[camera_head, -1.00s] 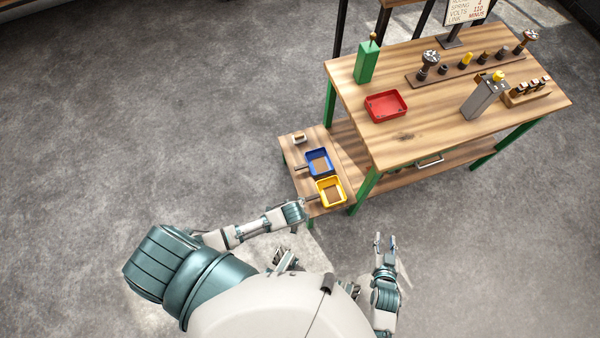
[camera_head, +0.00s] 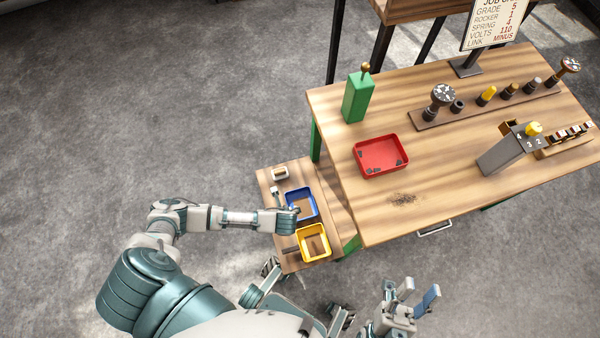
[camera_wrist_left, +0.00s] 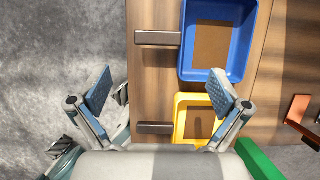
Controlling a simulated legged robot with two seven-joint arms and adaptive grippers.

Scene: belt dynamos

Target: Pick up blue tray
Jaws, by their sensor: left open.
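The blue tray (camera_head: 313,206) sits on the low wooden side shelf, behind the yellow tray (camera_head: 327,247). In the left wrist view the blue tray (camera_wrist_left: 187,48) is at upper right, with a brown inside and a dark bar handle (camera_wrist_left: 157,38) on its left side. My left gripper (camera_head: 286,202) is over the tray's left side in the head view, partly hiding it. In the left wrist view my left gripper (camera_wrist_left: 160,92) is open and empty, with its right finger overlapping the tray's near edge. My right gripper (camera_head: 416,293) is open and empty, away from the shelf.
The yellow tray, with its own bar handle (camera_wrist_left: 154,128), is close beside the blue one. The taller workbench to the right carries a red tray (camera_head: 380,154) and a green box (camera_head: 357,98). Open floor lies left.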

